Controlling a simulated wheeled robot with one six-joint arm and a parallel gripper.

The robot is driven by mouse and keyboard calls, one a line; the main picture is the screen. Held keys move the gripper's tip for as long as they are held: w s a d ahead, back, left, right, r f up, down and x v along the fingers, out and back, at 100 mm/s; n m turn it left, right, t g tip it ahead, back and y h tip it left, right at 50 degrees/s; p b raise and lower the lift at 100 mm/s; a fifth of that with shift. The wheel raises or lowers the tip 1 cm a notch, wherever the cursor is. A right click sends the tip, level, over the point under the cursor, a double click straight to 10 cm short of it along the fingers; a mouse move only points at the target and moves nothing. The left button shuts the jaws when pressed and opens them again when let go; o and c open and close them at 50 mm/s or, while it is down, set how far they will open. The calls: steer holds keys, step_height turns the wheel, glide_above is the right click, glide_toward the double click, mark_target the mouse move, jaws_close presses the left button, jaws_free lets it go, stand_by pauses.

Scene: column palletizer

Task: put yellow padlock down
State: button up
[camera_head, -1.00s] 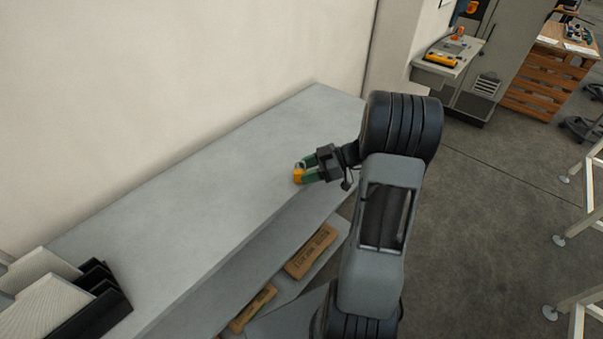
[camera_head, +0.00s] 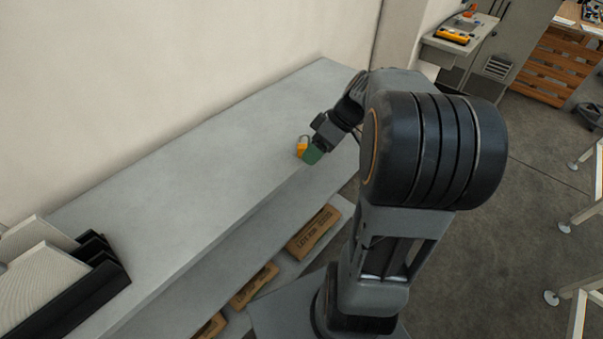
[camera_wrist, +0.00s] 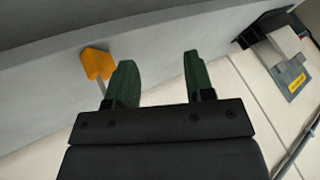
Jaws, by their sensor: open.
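The yellow padlock (camera_head: 302,148) is on the grey top of the shelf unit (camera_head: 215,130), near its front edge. My gripper (camera_head: 313,155), with green fingers, is just to the right of it. In the wrist view the padlock (camera_wrist: 97,63) is left of the left finger, outside the gap, with part of its grey shackle showing. My gripper (camera_wrist: 158,60) is open there, with nothing between the fingers. I cannot tell whether the left finger touches the shackle.
Black file holders (camera_head: 95,260) with pale folders stand at the near left end of the top. Cardboard boxes (camera_head: 313,233) lie on the lower shelf. A wall runs behind the unit. The middle of the top is clear. White frame legs stand at the right.

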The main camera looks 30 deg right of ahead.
steer(key=s+a+r+m+t+h, duration=0.1)
steer(key=s+a+m+h, duration=0.5)
steer(key=a, duration=0.1)
steer(key=shift+s+t+h, duration=0.3)
steer(key=shift+t, duration=0.1)
steer(key=shift+s+a+r+m+t+h, duration=0.2)
steer(key=shift+m+t, duration=0.2)
steer(key=shift+m, duration=0.15)
steer(key=shift+s+a+r+m+t+h, duration=0.1)
steer(key=shift+s+a+m+t+h, duration=0.1)
steer(key=shift+m+t, duration=0.3)
steer(key=shift+c, duration=0.6)
steer(key=shift+a+f, duration=0.1)
